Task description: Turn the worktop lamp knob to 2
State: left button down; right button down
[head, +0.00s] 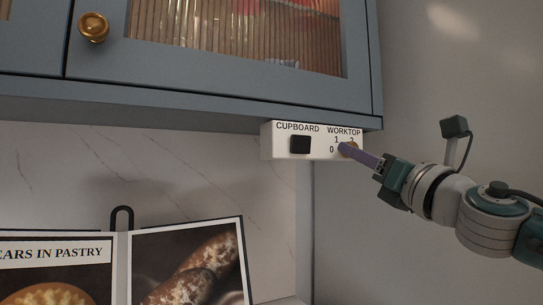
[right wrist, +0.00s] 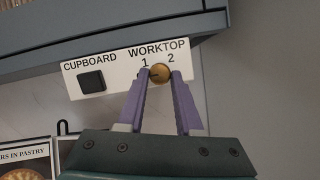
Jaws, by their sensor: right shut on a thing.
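The worktop lamp knob is a round brass knob (right wrist: 160,73) on a white switch panel (right wrist: 119,77), below the word WORKTOP. The marks 1 and 2 show above it in the right wrist view, and the marks 0 and 1 are clear in the head view. A dark mark on the knob's face seems to point left; its exact setting is hard to tell. My right gripper (head: 346,149) is shut on the knob, one purple finger on each side. In the head view the fingers hide part of the knob (head: 353,150). My left gripper is not in view.
A black CUPBOARD switch (head: 300,145) sits left of the knob on the same panel. The panel hangs under a blue-grey wall cupboard (head: 220,85). An open cookbook (head: 238,240) stands below left. The plain wall on the right is clear.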

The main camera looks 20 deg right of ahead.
jog(key=m+g+h+p, duration=0.1)
jog(key=m+g+p, duration=0.1)
jog(key=m+p, duration=0.5)
jog(key=r+m+g+h+p, duration=0.1)
jog(key=m+g+h+p, duration=0.1)
jog(key=m+p, duration=0.5)
jog(key=r+m+g+h+p, duration=0.1)
jog(key=m+g+h+p, duration=0.1)
jog(key=m+p, duration=0.5)
jog(key=shift+a+r+m+g+p, duration=0.1)
jog(key=shift+a+m+g+p, duration=0.1)
jog(key=shift+m, duration=0.5)
jog(key=shift+a+m+g+p, duration=0.1)
jog(key=shift+a+m+p, duration=0.1)
jog(key=shift+m, duration=0.5)
jog(key=shift+m+g+y+p, duration=0.3)
jog(key=shift+m+y+p, duration=0.1)
jog(key=shift+m+p, duration=0.9)
jog(key=shift+p, duration=0.3)
jog(key=shift+f, duration=0.2)
